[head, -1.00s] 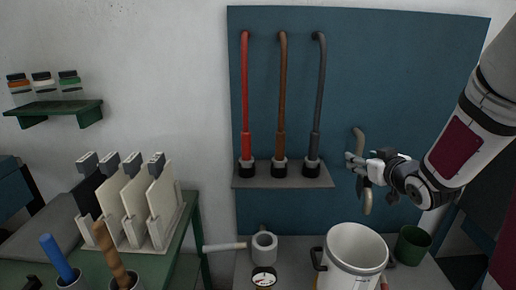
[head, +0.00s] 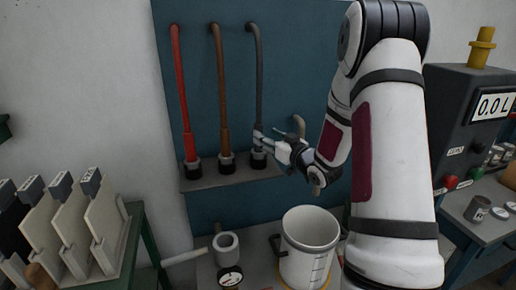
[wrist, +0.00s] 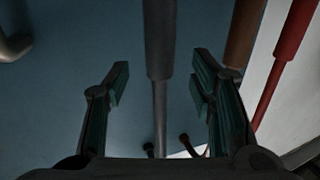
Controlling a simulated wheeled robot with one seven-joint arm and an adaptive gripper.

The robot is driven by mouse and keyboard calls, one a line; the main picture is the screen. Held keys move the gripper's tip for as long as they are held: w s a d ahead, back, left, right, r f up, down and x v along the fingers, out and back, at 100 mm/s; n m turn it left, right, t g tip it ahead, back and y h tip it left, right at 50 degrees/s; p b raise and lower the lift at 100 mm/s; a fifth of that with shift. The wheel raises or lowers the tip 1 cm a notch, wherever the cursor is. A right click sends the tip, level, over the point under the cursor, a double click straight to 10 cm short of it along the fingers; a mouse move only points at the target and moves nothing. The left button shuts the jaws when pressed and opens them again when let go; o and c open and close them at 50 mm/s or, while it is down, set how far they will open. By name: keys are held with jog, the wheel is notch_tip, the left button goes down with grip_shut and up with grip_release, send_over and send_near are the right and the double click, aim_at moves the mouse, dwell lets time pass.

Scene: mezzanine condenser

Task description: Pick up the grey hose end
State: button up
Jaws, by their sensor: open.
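The grey hose (head: 258,75) hangs down the blue wall panel as the rightmost of three hoses. Its lower end sits in a black holder (head: 258,160) on a small grey shelf. My gripper (head: 262,143) is at this lower end in the head view and partly covers it. In the wrist view the grey hose (wrist: 160,45), with its thicker sleeve, runs between the two spread fingers of my gripper (wrist: 162,75). Gaps show on both sides, so the fingers look apart from it. The wrist view appears turned over, with the other hoses on the right.
A brown hose (head: 220,90) and a red hose (head: 183,100) hang to the left, close by. A bent pipe (head: 299,124) is on the panel to the right. A white pot (head: 309,245) and a gauge (head: 230,277) stand below. A machine (head: 470,120) stands at the right.

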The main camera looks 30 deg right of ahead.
aim_at(262, 131)
jog(key=shift+w+a+r+p, duration=0.1)
jog(key=shift+w+p, duration=0.2)
jog(key=shift+w, duration=2.5)
grip_shut()
